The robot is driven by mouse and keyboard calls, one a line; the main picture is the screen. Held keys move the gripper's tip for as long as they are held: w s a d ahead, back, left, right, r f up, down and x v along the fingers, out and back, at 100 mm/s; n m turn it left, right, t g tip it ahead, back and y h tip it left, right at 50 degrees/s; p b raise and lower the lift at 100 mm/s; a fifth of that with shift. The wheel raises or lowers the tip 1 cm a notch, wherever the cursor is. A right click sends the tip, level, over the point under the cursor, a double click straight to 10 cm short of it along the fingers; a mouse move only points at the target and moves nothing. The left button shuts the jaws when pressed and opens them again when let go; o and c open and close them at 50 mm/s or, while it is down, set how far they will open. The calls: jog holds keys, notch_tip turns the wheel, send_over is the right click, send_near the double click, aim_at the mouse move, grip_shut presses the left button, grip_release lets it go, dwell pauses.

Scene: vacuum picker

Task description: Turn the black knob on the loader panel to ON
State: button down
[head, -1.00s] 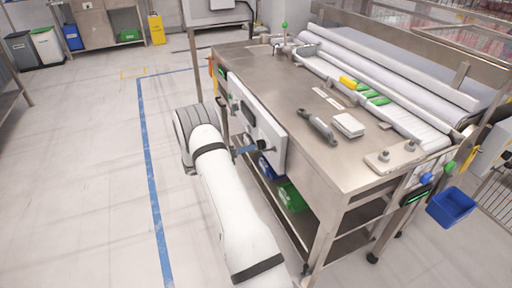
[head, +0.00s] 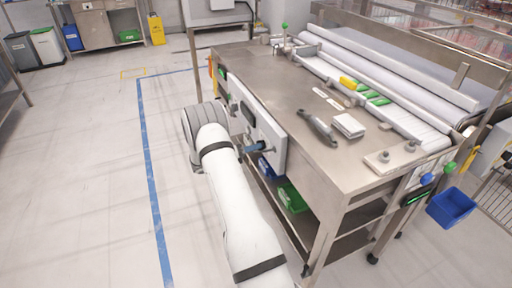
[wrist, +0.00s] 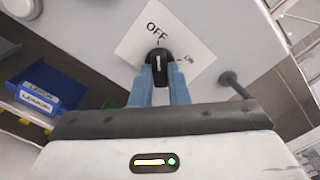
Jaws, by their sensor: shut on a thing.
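The black knob (wrist: 159,64) is on a white label plate (wrist: 135,43) on the loader panel (wrist: 105,20) in the wrist view. Its white pointer line points up in the picture, toward the word OFF. In the head view my gripper (head: 254,147) is at the panel (head: 274,143) on the table's side.
A grey peg (wrist: 233,84) sticks out of the panel right of the knob. The steel table (head: 285,85) carries a grey tool (head: 318,128) and a white block (head: 348,125).

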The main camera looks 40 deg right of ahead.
jog(key=shift+s+a+f+m+b, duration=0.1)
jog(key=shift+f+m+b, duration=0.05)
jog(key=shift+m+b, duration=3.75)
jog(key=shift+f+m+b, duration=0.1)
jog(key=shift+m+b, duration=2.65)
jog(key=shift+m, duration=2.25)
jog(key=c, duration=1.4)
grip_release()
jog(key=shift+r, duration=0.2)
jog(key=shift+c, duration=0.2)
jog(key=shift+o, duration=0.2)
jog(key=shift+r, duration=0.1)
jog(key=p+v, duration=0.1)
jog(key=v, duration=0.6)
jog(key=shift+a, duration=0.4)
